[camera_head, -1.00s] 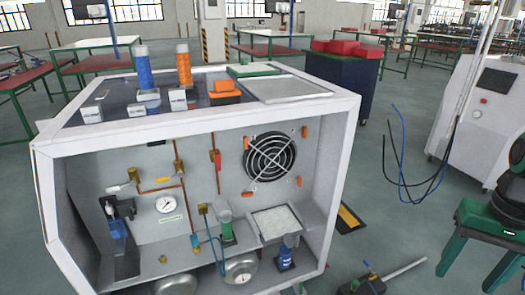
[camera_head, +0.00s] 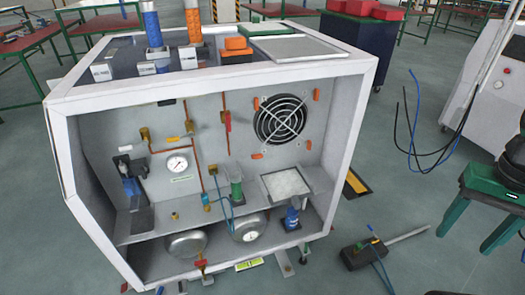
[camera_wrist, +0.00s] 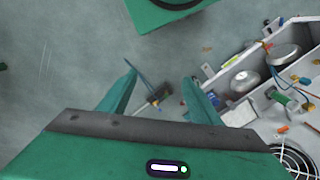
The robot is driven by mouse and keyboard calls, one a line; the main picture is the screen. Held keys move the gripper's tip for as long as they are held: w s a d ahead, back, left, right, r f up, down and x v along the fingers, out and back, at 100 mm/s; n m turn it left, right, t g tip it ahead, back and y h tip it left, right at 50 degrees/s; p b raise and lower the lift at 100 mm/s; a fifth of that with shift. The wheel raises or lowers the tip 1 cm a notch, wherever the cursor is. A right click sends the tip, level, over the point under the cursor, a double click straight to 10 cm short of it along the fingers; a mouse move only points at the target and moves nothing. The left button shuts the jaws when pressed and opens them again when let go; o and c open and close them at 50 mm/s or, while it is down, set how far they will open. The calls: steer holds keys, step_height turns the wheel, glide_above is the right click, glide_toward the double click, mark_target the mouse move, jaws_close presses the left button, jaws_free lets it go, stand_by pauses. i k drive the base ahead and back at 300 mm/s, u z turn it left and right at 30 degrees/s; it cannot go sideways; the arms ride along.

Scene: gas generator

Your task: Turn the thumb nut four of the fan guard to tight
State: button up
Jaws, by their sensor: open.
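I cannot tell which is number four or how tight any is. My green gripper (camera_head: 464,243) is at the right, well clear of the cabinet, fingers pointing down. In the wrist view, my gripper (camera_wrist: 158,82) is open and empty over the floor; part of the fan guard (camera_wrist: 290,157) shows at bottom right.
The cabinet frame (camera_head: 345,140) stands between my gripper and the panel, with a shelf, gauge (camera_head: 177,164) and copper pipes inside. A dark tool (camera_head: 365,252) lies on the floor at front right. Black and blue cables (camera_head: 412,135) hang at the right.

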mark_target(255, 155)
steer(key=z, duration=1.45)
steer(key=k, duration=1.15)
steer(key=u, duration=1.5)
steer(key=i, duration=1)
steer(key=z, duration=0.05)
